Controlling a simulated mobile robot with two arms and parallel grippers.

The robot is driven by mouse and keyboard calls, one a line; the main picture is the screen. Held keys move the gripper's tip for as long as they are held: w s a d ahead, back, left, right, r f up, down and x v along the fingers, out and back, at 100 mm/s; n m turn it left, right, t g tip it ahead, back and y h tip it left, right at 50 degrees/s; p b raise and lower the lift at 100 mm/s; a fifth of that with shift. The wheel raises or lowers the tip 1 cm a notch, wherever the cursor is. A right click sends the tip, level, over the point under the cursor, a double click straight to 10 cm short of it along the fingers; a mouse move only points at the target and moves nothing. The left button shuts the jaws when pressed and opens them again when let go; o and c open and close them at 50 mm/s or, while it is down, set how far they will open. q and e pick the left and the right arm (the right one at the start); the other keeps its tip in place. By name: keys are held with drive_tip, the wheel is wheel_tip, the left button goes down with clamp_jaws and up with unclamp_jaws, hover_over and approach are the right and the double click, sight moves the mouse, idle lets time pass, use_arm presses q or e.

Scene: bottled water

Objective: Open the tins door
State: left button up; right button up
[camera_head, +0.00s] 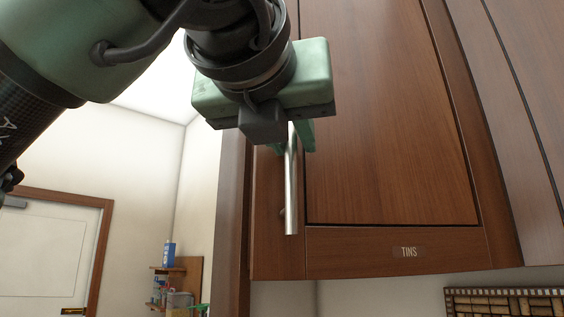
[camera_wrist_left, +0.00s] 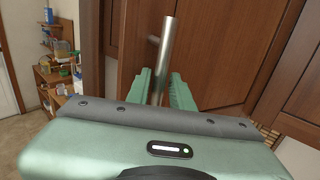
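The tins door (camera_head: 390,130) is a brown wooden cupboard door with a "TINS" label (camera_head: 408,252) on its lower rail. It looks shut. A vertical metal bar handle (camera_head: 291,200) is on its left side and also shows in the left wrist view (camera_wrist_left: 166,45). My left gripper (camera_head: 291,147) is at the upper part of the handle. In the left wrist view its green fingers (camera_wrist_left: 161,90) stand on either side of the bar, with a visible gap at the right finger. The handle's upper end in the head view is hidden behind my gripper. My right gripper is not in view.
Another cupboard panel (camera_head: 520,110) adjoins on the right. To the left are a wall shelf (camera_head: 180,285) with bottles and a white door (camera_head: 45,255) in a wooden frame. The space left of the cupboard is open.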

use_arm(q)
drive_tip(key=shift+d, duration=0.1)
drive_tip(key=shift+s, duration=0.1)
drive_tip(key=shift+s+a+f, duration=0.1)
drive_tip(key=shift+s+a, duration=0.1)
drive_tip(key=shift+s, duration=0.1)
drive_tip(key=b+v, duration=0.2)
drive_tip(key=v, duration=0.5)
drive_tip(key=shift+b, duration=0.35)
